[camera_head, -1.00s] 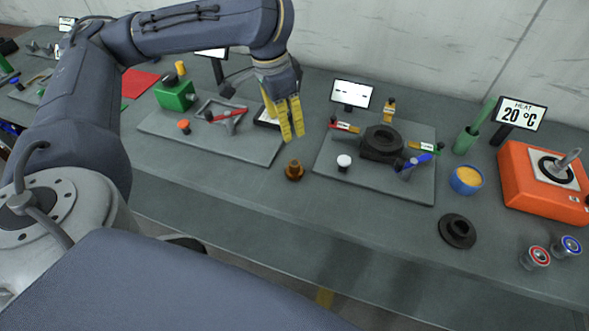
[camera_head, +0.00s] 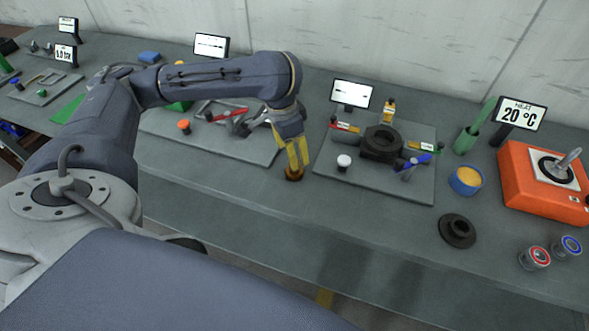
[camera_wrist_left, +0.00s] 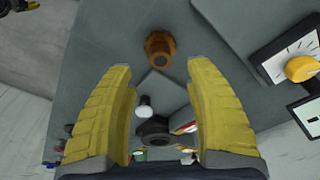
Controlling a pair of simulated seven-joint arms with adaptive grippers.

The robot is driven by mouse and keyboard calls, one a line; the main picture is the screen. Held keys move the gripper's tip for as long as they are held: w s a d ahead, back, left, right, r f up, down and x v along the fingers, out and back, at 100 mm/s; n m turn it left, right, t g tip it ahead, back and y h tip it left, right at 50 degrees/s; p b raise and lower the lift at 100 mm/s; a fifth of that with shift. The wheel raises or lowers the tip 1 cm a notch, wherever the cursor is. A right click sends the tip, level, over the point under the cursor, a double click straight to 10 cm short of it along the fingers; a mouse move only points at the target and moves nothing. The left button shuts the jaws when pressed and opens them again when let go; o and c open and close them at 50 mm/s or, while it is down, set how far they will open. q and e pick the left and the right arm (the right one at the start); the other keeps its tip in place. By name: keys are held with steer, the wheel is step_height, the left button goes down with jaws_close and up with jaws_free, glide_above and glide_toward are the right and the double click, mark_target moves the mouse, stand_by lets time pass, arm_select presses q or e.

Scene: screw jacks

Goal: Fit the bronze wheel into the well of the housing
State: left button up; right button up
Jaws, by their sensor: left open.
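The bronze wheel (camera_head: 293,175) is a small stepped brown piece on the bench between the two grey plates. It also shows in the left wrist view (camera_wrist_left: 159,46), just beyond the fingertips. The dark housing with its round well (camera_head: 382,143) sits on the right grey plate. In the left wrist view the housing (camera_wrist_left: 153,131) shows between the fingers, farther off. My left gripper (camera_head: 298,163) has yellow fingers pointing down at the wheel, partly covering it in the head view. The fingers (camera_wrist_left: 158,68) are spread and nothing is held between them. My right gripper is not in view.
Red, yellow, green and blue handled parts surround the housing, and a white knob (camera_head: 344,162) stands on its plate (camera_head: 338,185). A black flanged ring (camera_head: 457,231), a blue cup (camera_head: 466,181) and an orange heater (camera_head: 540,190) are to the right. The bench front is clear near the wheel.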

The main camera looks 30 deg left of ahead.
arm_select(q)
steer(key=shift+w+d+f, duration=0.1)
steer(key=shift+w+f, duration=0.1)
steer(key=shift+f, duration=1.2)
steer(key=shift+w+d+f, duration=0.1)
steer(key=shift+w+f, duration=0.05)
steer(key=shift+f, duration=1.25)
steer(key=shift+c, duration=0.5)
jaws_close()
